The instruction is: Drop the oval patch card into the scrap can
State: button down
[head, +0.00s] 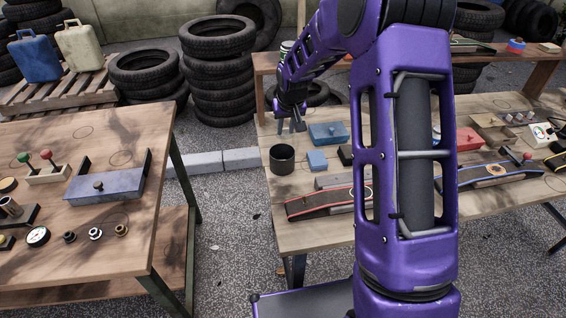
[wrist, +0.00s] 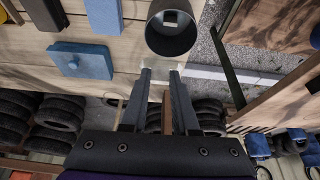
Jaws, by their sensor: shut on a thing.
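My gripper (head: 290,124) hangs above the far left part of the right-hand bench, fingers downward, behind the dark scrap can (head: 282,159). In the wrist view the two fingers of my gripper (wrist: 160,74) are a little apart, with a pale thin piece (wrist: 159,78) between their tips, apparently the oval patch card. Its oval outline cannot be made out, and I cannot pick it out in the head view. The open round scrap can (wrist: 172,42) lies just beyond the fingertips in the wrist view, with a small pale square visible inside it.
A blue box with a knob (head: 328,134) and a small blue block (head: 317,161) stand right of the can. A red-trimmed dark curved strip (head: 312,204) lies in front. The left bench (head: 130,230) is separated by a gap. My arm hides the bench's middle.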

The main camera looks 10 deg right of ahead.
aim_at(286, 138)
notch_tip(286, 138, down, 5)
jog(key=b, duration=0.2)
jog(key=shift+b, duration=0.3)
jog(key=c, duration=0.6)
grip_release()
jog(key=shift+r, duration=0.1)
jog(key=p+v, duration=0.1)
jog(key=v, duration=1.6)
jog(key=shift+r+p, duration=0.25)
jog(key=shift+p, duration=0.15)
jog(key=shift+d, duration=0.1)
